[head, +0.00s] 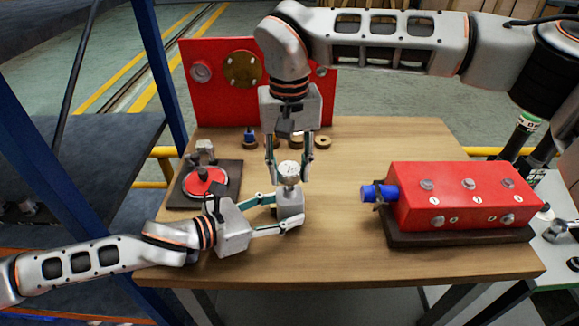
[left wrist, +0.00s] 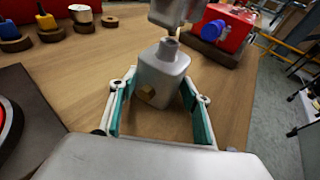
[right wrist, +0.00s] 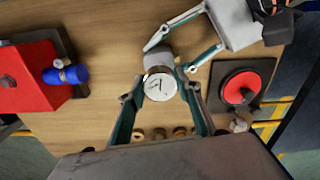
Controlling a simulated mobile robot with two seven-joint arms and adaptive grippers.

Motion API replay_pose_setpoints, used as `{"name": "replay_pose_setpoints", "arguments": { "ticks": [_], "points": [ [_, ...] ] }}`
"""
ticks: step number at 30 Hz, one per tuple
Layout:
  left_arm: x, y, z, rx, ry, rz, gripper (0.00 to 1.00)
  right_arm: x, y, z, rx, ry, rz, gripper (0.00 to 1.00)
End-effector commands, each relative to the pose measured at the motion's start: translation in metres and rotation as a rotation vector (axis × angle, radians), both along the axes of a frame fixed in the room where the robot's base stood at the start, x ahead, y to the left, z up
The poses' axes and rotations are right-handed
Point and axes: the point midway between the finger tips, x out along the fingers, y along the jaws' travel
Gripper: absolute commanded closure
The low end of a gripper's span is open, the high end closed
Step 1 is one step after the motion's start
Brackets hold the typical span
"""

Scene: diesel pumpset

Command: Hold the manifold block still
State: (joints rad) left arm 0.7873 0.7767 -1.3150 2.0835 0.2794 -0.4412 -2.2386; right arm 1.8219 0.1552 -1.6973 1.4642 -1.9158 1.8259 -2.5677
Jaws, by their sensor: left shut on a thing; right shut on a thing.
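The manifold block (head: 290,207) is a small grey block on the wooden table. In the left wrist view it (left wrist: 163,78) stands upright, with a brass hex fitting low on one face and a round port on top. My left gripper (head: 285,212) is shut on the block, one finger on each side. My right gripper (head: 289,179) comes from above and is shut on a round gauge (head: 289,169) with a white dial (right wrist: 159,87). The gauge is just over the block's top port. I cannot tell whether its stem is in the port.
A red box with a blue fitting (head: 460,195) stands on a dark base at right. A dark plate with a red disc (head: 205,183) lies at left. Small parts on round stands (head: 296,141) are behind, before an upright red panel (head: 213,105). The table's front is clear.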

Motion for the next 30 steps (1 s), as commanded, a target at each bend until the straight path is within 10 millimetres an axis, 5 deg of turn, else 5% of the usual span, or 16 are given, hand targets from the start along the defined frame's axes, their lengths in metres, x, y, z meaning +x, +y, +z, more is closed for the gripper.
{"name": "replay_pose_setpoints", "arguments": {
  "ticks": [30],
  "points": [
    [-0.001, 0.0, -0.001, 0.0, 0.003, 0.0, 0.9, 0.0, 0.0, -0.017, 0.0, 0.0, -0.001, 0.98]
  ]
}}
